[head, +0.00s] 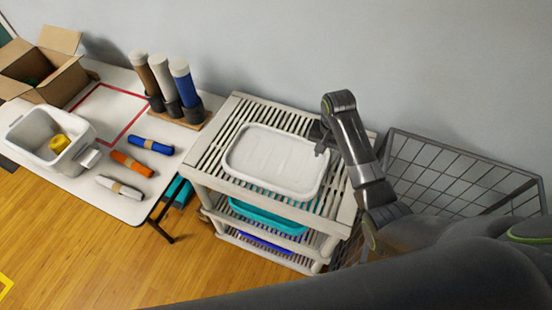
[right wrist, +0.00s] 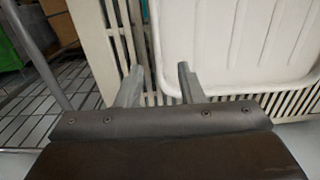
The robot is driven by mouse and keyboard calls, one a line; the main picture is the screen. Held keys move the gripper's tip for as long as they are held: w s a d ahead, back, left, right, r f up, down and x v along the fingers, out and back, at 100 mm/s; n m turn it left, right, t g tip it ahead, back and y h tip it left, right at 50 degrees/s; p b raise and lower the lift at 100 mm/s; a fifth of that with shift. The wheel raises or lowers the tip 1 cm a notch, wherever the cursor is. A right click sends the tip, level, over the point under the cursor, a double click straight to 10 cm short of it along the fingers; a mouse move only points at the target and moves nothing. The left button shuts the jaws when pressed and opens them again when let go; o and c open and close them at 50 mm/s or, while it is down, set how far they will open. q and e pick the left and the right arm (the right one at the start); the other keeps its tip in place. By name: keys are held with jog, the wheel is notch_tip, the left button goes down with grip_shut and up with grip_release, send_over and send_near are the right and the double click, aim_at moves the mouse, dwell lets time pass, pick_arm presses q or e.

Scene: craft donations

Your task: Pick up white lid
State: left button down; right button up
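The white lid (head: 275,160), a shallow rounded rectangle with a raised rim, lies flat on the top slatted shelf of a beige rack (head: 213,180). My right gripper (head: 321,142) is at the lid's right edge in the head view. In the right wrist view the gripper (right wrist: 159,68) is open, with one finger over the slats outside the lid (right wrist: 235,40) and the other over the lid's rim near a corner. Whether the fingers touch the lid I cannot tell. My left gripper is not in view.
Below the lid, the rack holds a teal tray (head: 266,217). A wire basket (head: 455,170) stands to the right. On the left, a white table (head: 128,208) carries a grey bin (head: 80,158), a cardboard box (head: 66,85), fabric rolls (head: 132,163) and upright tubes (head: 163,75). A wall is behind.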

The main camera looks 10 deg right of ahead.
aim_at(323, 172)
notch_tip(323, 172, down, 4)
jog(key=shift+s+r, duration=0.1)
jog(key=shift+r, duration=0.15)
jog(key=f, duration=0.2)
jog(key=f+p, duration=0.1)
jog(key=f, duration=0.1)
jog(key=shift+s+d+f, duration=0.1)
jog(key=shift+d+f, duration=0.05)
jog(key=shift+d, duration=0.05)
jog(key=shift+f, duration=0.5)
jog(key=shift+c, duration=0.3)
grip_shut()
